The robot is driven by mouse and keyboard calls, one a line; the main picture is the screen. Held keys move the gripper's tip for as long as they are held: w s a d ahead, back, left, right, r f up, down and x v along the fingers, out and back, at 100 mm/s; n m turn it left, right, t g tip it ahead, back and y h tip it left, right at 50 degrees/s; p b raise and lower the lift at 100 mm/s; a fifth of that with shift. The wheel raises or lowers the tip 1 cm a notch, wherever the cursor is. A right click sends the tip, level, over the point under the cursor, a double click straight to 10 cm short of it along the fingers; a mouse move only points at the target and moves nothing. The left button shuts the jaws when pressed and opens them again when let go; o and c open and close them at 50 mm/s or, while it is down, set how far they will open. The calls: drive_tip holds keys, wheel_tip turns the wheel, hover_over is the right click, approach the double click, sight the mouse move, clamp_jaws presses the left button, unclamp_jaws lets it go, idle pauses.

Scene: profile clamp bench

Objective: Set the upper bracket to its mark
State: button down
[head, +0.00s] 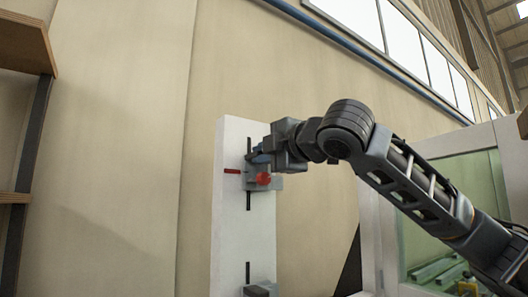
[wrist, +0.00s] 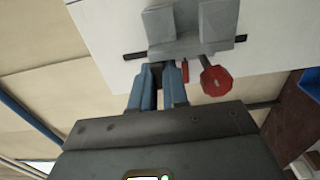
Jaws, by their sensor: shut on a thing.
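The upper bracket (head: 252,183) is a grey clamp on a dark vertical slot in a white upright panel (head: 228,230). In the wrist view the bracket (wrist: 187,46) has two raised blocks and a red knob (wrist: 215,79) at its side. A red mark (head: 232,171) lies on the panel left of the slot, about level with the bracket; a red strip, seemingly this mark, shows in the wrist view (wrist: 185,72). My gripper (head: 262,156) is at the bracket's top, its blue fingers (wrist: 160,78) shut on a dark part of it, mostly hidden.
A lower bracket (head: 257,290) sits on another slot further down the panel. A shelf (head: 25,45) stands at the far left, and a framed glass window (head: 440,235) is at the right behind my arm. Plain wall lies left of the panel.

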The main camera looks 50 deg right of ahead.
drive_tip(key=shift+w, duration=0.1)
drive_tip(key=c, duration=1.1)
unclamp_jaws()
drive_tip(key=v, duration=0.7)
drive_tip(key=shift+s, duration=0.35)
drive_tip(key=shift+a, duration=0.1)
